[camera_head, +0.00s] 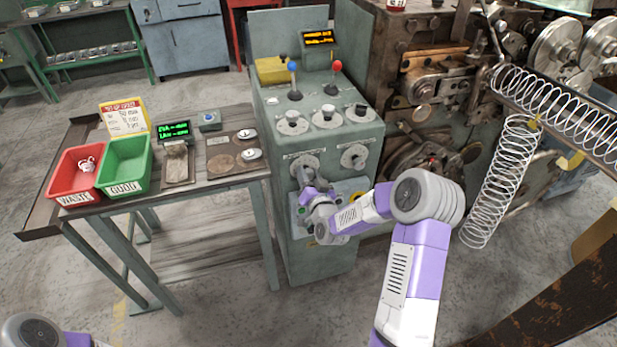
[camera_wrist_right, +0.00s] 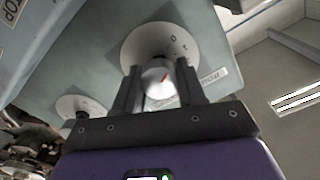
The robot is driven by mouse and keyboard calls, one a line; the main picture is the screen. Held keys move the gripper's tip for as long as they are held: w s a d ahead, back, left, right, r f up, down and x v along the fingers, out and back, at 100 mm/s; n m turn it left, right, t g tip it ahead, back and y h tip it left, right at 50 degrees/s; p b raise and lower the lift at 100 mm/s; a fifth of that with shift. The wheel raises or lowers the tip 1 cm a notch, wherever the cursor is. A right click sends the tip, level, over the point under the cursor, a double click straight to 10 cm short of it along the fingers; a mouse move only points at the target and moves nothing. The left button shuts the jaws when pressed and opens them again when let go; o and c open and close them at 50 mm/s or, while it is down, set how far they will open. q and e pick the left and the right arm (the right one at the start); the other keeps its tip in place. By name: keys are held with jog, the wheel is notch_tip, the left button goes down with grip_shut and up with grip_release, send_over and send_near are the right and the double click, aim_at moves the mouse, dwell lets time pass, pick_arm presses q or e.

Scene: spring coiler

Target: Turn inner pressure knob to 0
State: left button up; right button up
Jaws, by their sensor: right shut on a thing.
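The grey-green control cabinet (camera_head: 322,248) has two knobs with round white dials on its upper front: a left dial (camera_head: 304,161) and a right dial (camera_head: 354,156). My right gripper (camera_head: 306,180) is at the left one. The label beside that dial is only partly readable, so I cannot tell the knob's name or exact setting. My left gripper is out of view.
A second dial knob (camera_wrist_right: 80,104) sits nearby on the same panel. On the cabinet top are a blue-topped lever (camera_head: 293,80), a red-topped lever (camera_head: 332,80) and several knobs. A bench (camera_head: 225,182) with red and green bins stands left; the coiling machine (camera_head: 425,110) stands right.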

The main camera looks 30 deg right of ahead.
jog(key=shift+d+r, duration=0.1)
jog(key=o, duration=1)
jog(key=shift+o, duration=0.2)
jog(key=v, duration=0.7)
jog(key=shift+s+p, duration=0.3)
jog(key=shift+p, duration=0.05)
